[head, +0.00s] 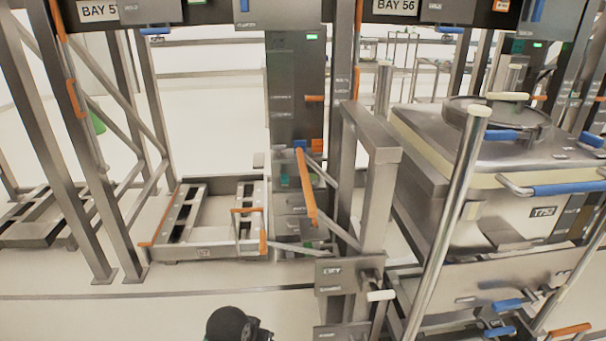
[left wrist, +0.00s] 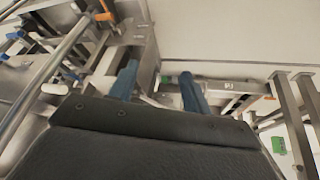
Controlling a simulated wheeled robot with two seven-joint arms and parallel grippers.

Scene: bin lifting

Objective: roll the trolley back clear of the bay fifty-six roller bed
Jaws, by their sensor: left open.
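The trolley (head: 440,235) stands at the right in the head view, a steel frame with tall white-capped posts. A large steel bin (head: 475,217) with a round lid, blue handles and a label starting T75 sits at its upper level. The bay fifty-six sign (head: 395,5) hangs above and behind it. I cannot make out the bay fifty-six roller bed or its gap to the trolley. My left gripper (left wrist: 160,88) shows in the left wrist view as two blue fingers, spread apart with nothing clearly between them. Steel framework lies beyond the fingers. My right gripper is not in view.
The neighbouring bay (head: 98,10) at left holds a low steel floor frame (head: 170,252) with orange bars. A grey control column (head: 295,85) and a steel post (head: 378,195) stand between it and the trolley. Bare floor (head: 110,310) shows at lower left.

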